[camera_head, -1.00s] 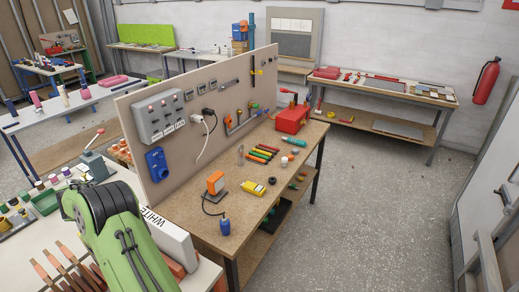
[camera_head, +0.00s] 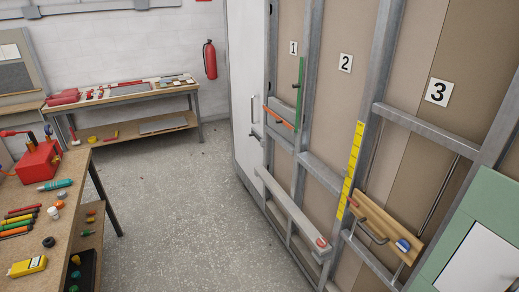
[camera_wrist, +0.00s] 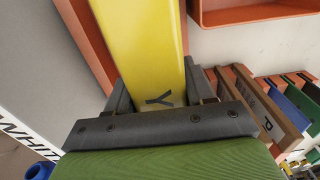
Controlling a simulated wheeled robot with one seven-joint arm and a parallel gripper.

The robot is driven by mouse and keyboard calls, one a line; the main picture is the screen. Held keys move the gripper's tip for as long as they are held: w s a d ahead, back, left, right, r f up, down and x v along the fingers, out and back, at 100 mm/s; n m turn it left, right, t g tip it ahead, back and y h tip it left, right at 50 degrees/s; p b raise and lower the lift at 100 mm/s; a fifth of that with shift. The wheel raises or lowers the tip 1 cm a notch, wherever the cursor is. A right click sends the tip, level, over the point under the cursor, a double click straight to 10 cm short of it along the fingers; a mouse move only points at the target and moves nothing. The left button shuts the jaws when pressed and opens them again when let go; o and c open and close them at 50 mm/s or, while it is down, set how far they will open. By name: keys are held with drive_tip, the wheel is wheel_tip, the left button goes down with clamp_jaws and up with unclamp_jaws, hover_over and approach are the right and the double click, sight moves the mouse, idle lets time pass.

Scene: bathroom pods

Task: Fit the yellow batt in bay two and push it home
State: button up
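The yellow batt (camera_wrist: 143,45) runs up through the middle of the wrist view and bears a dark letter Y near my gripper. My gripper (camera_wrist: 158,88) has a dark finger along each side of the batt and looks shut on its near end. The far end of the batt is out of view. In the head view, bay two (camera_head: 335,110) is the upright brown-backed space under the "2" sign (camera_head: 345,63), between grey metal studs. A grey crosspiece (camera_head: 320,172) spans it lower down. My gripper is not in the head view.
An orange-walled holder (camera_wrist: 92,50) lies beside the batt, with several coloured pieces (camera_wrist: 275,108) to the right. A yellow marked strip (camera_head: 351,170) stands on the stud right of bay two. A grey rail (camera_head: 290,215) juts out below. The floor (camera_head: 180,220) ahead is clear.

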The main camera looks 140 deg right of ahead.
drive_tip(key=c, duration=0.3)
wheel_tip(320, 180, up, 7)
drive_tip(key=p, duration=0.5)
drive_tip(key=shift+r, duration=0.15)
drive_tip(key=shift+f, duration=0.2)
